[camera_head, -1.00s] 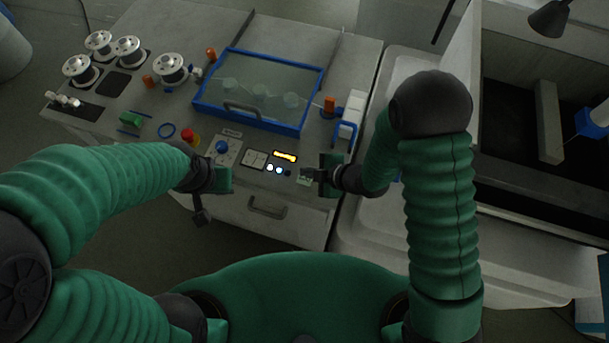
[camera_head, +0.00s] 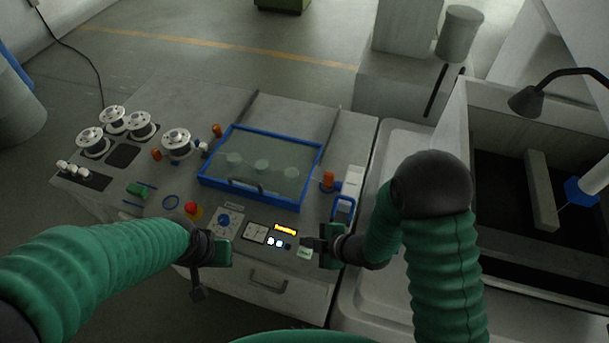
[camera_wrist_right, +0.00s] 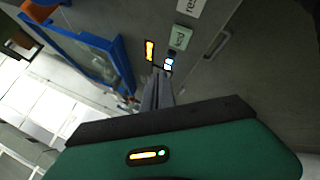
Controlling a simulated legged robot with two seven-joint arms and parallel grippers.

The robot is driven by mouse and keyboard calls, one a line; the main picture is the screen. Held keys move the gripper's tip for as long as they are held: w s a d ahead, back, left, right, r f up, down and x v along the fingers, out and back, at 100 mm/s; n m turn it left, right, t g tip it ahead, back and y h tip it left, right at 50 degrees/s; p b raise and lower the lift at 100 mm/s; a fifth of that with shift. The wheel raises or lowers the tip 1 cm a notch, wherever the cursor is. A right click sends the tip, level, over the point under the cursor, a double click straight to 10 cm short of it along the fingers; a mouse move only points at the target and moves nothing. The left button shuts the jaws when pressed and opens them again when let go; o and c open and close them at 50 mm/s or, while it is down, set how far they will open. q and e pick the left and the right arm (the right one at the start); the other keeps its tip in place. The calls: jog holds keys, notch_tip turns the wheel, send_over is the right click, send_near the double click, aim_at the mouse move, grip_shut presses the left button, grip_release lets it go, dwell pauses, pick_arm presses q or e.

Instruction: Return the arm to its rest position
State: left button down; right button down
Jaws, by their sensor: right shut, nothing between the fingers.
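My right gripper (camera_head: 308,243) is at the right end of the control panel, beside the small lit buttons (camera_head: 278,243) and the amber display (camera_head: 286,230). Its fingers are shut with nothing between them. In the right wrist view the shut fingers (camera_wrist_right: 158,88) point toward the panel, with the amber display (camera_wrist_right: 150,51) and a pale green label (camera_wrist_right: 181,38) close to their tips. I cannot tell whether they touch the panel. My left gripper (camera_head: 198,290) hangs at the front left edge of the machine, pointing down. Its fingers are too dark and small to read.
A blue-framed clear cover (camera_head: 262,165) lies behind the panel. A red stop button (camera_head: 192,208) and several wire spools (camera_head: 142,124) are to the left. A drawer handle (camera_head: 268,283) is on the front face. An open dark tank (camera_head: 510,160) stands at the right.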

jog(key=shift+w+d, duration=0.15)
jog(key=shift+d, duration=0.1)
jog(key=s+d+m+h+b, duration=0.3)
jog(key=d+m+h+b, duration=0.5)
jog(key=d+m, duration=0.75)
jog(key=s+d+r+m+g+b, duration=0.2)
jog(key=s+m, duration=0.2)
jog(key=s, duration=0.3)
jog(key=shift+s+d+g+y, duration=0.3)
jog(key=shift+s+d+g, duration=0.05)
jog(key=shift+g, duration=0.05)
jog(key=shift+s+r, duration=0.1)
dwell(3.3)
